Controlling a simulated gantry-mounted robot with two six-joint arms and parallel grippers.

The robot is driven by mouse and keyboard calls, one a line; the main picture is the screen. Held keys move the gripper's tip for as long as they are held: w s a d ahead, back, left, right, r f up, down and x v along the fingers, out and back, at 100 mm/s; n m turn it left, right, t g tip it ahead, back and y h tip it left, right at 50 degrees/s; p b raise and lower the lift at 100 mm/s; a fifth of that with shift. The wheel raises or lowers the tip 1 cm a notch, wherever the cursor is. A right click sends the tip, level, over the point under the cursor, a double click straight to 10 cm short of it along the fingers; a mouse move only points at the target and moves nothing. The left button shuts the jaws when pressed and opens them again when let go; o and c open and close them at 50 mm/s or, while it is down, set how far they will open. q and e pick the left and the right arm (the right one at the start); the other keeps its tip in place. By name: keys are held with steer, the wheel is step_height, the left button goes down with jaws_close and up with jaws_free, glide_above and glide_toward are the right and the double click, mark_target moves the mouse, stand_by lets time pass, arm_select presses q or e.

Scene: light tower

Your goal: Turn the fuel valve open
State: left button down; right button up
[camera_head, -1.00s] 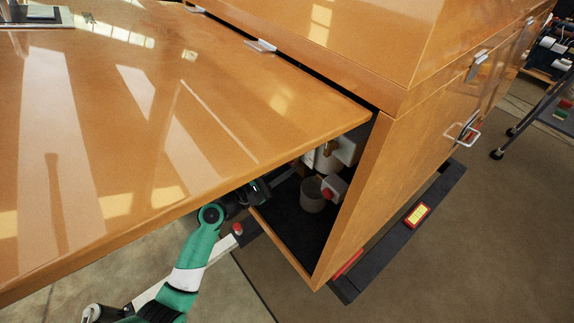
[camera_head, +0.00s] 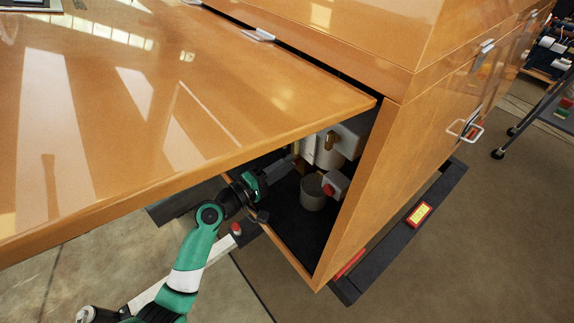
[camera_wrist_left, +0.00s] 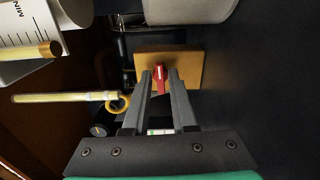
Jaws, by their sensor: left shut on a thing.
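The fuel valve shows in the left wrist view as a small red handle (camera_wrist_left: 160,76) on a tan block (camera_wrist_left: 185,62). My left gripper (camera_wrist_left: 160,82) has its two grey fingers on either side of the red handle and is shut on it. In the head view my left gripper (camera_head: 284,168) reaches under the raised wooden panel (camera_head: 190,90) into the open compartment. The valve is hidden there. My right gripper is in neither view.
In the left wrist view a yellow rod (camera_wrist_left: 65,97) with a ring stands close left of the fingers, with a white container marked MIN (camera_wrist_left: 25,32) above it.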

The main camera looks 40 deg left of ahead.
arm_select(q)
steer(key=shift+m, duration=0.3)
stand_by(0.4)
steer(key=c, duration=0.9)
jaws_free()
steer(key=shift+s, duration=0.1)
steer(key=shift+s, duration=0.3)
steer(key=s, duration=0.3)
steer(key=s+p, duration=0.1)
steer(key=s, duration=0.3)
steer(key=s+a+p, duration=0.1)
steer(key=s, duration=0.2)
steer(key=shift+s+a, duration=0.1)
steer(key=shift+s, duration=0.3)
